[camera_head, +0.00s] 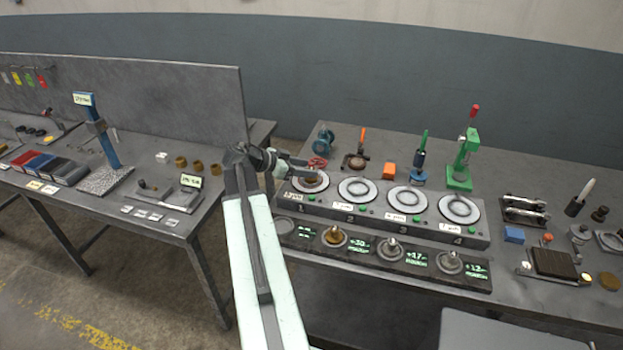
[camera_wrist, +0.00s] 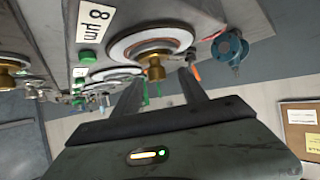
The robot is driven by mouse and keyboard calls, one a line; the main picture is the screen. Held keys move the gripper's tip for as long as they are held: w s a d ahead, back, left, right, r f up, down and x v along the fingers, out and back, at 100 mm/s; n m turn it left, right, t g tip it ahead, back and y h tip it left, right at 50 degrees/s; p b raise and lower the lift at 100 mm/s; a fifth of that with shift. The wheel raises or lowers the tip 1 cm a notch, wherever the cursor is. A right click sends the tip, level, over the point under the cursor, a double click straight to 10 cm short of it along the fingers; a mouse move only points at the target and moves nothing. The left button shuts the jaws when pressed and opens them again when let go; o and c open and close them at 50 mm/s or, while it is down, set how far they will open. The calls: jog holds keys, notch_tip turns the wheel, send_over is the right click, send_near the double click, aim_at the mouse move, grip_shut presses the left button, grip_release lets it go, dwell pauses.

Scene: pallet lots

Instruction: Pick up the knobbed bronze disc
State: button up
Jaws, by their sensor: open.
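A knobbed bronze disc (camera_head: 311,183) lies on the round pad of station 1, at the left end of the long grey block. In the wrist view, which looks upside down, its bronze knob (camera_wrist: 153,70) shows between the fingers. My gripper (camera_head: 306,168) is open just above this disc, and its fingers (camera_wrist: 163,78) are apart with nothing visibly clamped. Whether they touch the knob, I cannot tell. A second bronze knobbed disc (camera_head: 334,237) sits in the dark front rack; a bronze knob also shows at the left edge of the wrist view (camera_wrist: 9,76).
Round pads (camera_head: 358,190) numbered 2 to 4 continue right; the front rack also holds silver knobbed discs (camera_head: 390,249). A teal valve (camera_head: 324,140), a red handwheel (camera_head: 317,162) and an orange block (camera_head: 389,171) stand behind. A second bench (camera_head: 150,222) is at left.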

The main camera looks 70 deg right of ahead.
jog(key=b+x, duration=0.2)
jog(key=x, duration=0.3)
jog(key=shift+s+d+f, duration=0.1)
jog(key=shift+s+f, duration=0.15)
jog(key=shift+s, duration=0.05)
jog(key=shift+r, duration=0.15)
grip_shut()
